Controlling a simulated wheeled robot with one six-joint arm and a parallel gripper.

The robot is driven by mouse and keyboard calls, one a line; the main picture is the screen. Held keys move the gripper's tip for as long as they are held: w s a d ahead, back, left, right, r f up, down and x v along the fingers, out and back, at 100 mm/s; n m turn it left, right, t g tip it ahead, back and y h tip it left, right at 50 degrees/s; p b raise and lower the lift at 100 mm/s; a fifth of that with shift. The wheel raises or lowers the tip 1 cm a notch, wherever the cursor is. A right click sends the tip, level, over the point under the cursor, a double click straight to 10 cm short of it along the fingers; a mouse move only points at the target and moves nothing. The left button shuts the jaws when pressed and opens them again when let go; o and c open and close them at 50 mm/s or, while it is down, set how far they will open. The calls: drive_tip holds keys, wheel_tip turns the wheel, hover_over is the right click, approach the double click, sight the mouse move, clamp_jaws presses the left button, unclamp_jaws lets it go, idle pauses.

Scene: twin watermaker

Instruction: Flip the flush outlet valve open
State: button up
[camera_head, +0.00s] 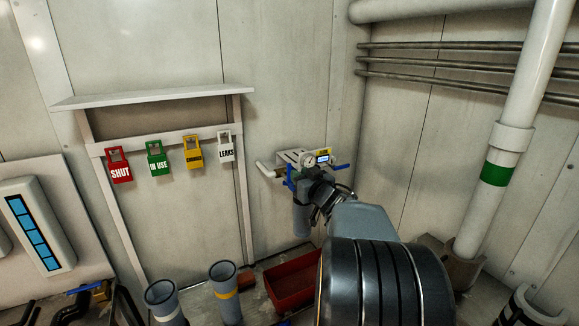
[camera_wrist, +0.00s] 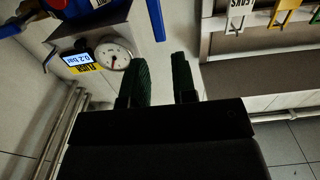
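The flush unit with its gauge (camera_head: 307,160) and small lit display (camera_head: 323,158) is on the far wall in the head view. A blue handle (camera_head: 341,166) sticks out at its right and another (camera_head: 290,178) hangs at its left. In the wrist view, a blue handle (camera_wrist: 155,18) reaches down from the top edge beside the gauge (camera_wrist: 112,54); the display (camera_wrist: 77,60) reads 0.2 bar near a yellow FLUSH label. My gripper (camera_wrist: 160,62) is open, with nothing between its dark fingers; the handle appears beyond them. I cannot tell which handle is the outlet valve.
A rack with red (camera_head: 119,165), green (camera_head: 158,158), yellow (camera_head: 192,153) and white (camera_head: 225,147) tags hangs left of the unit. A red bin (camera_head: 293,283) and grey cylinders (camera_head: 225,291) stand below. A large white pipe (camera_head: 509,140) rises at the right.

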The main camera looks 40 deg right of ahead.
sight(290, 166)
drive_tip(key=w, duration=0.5)
drive_tip(key=w+d, duration=0.1)
drive_tip(key=w, duration=0.1)
drive_tip(key=shift+w, duration=0.25)
drive_tip(key=shift+d, duration=0.1)
clamp_jaws()
